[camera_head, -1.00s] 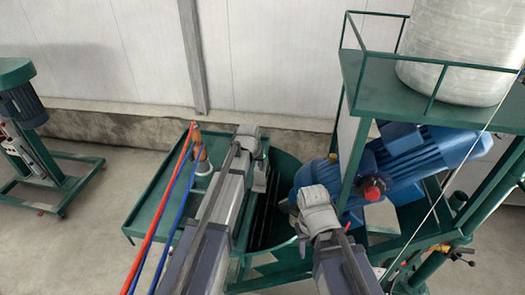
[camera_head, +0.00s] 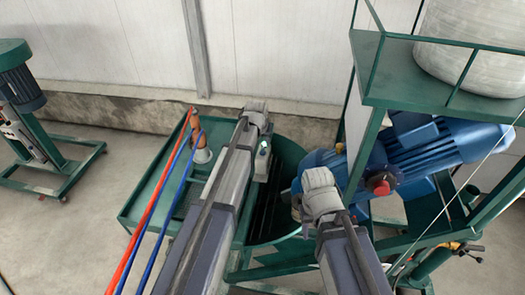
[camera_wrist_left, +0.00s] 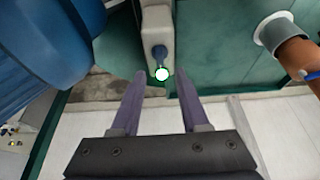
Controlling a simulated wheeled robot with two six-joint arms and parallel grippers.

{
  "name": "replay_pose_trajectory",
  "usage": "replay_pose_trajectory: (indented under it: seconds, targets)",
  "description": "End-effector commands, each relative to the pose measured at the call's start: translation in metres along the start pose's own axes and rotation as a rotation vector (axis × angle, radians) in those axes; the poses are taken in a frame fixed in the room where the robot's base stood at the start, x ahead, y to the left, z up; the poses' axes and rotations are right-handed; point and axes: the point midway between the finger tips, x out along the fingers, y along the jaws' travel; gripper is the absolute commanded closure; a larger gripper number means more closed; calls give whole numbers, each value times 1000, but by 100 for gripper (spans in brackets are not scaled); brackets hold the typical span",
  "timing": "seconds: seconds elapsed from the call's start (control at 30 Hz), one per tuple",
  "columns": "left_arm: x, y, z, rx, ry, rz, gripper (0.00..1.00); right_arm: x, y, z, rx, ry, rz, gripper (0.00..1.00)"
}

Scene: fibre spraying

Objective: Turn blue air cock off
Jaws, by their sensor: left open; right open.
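In the left wrist view, a blue stem or lever (camera_wrist_left: 159,53) stands out of a pale block (camera_wrist_left: 157,25). A round white spot with a green rim (camera_wrist_left: 162,74) sits at its end. It appears to be the blue air cock. My left gripper (camera_wrist_left: 160,85) is open, and its fingertips lie on either side of the white spot with nothing between them. Contact cannot be told. In the head view the white and green spot (camera_head: 264,146) shows beside my left gripper (camera_head: 256,112), whose fingers are hidden. My right gripper (camera_head: 320,185) is near the blue motor; its fingers are not clear.
A blue motor (camera_head: 440,150) with a red knob (camera_head: 381,187) and a green frame (camera_head: 365,150) stand right.

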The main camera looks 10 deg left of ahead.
Motion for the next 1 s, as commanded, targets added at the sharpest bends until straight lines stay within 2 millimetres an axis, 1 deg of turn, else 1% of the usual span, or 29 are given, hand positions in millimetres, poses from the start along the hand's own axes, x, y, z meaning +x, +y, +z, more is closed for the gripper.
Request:
replay_pose_trajectory:
  seconds: [0.03, 0.2, 0.3, 0.43, 0.7, 0.77, 1.0]
  targets:
    - [13, 0, 1, 0, 0, 0, 55, 13, -1, -1, 0, 0, 0, 54]
    - [36, 0, 2, 0, 0, 0, 55, 34, -3, -2, 2, 1, 0, 54]
    - [47, 0, 1, 0, 0, 0, 55, 44, -4, -3, 3, 2, 0, 54]
    - [53, 0, 1, 0, 0, 0, 55, 49, -4, -4, 4, 2, 0, 54]
    - [52, 0, 0, 0, 0, 0, 55, 48, -4, -3, 4, 2, 0, 54]
    - [52, 0, 0, 0, 0, 0, 61, 48, -4, -3, 4, 2, 0, 54]
    - [52, 0, 0, 0, 0, 0, 88, 48, -4, -3, 4, 2, 0, 54]
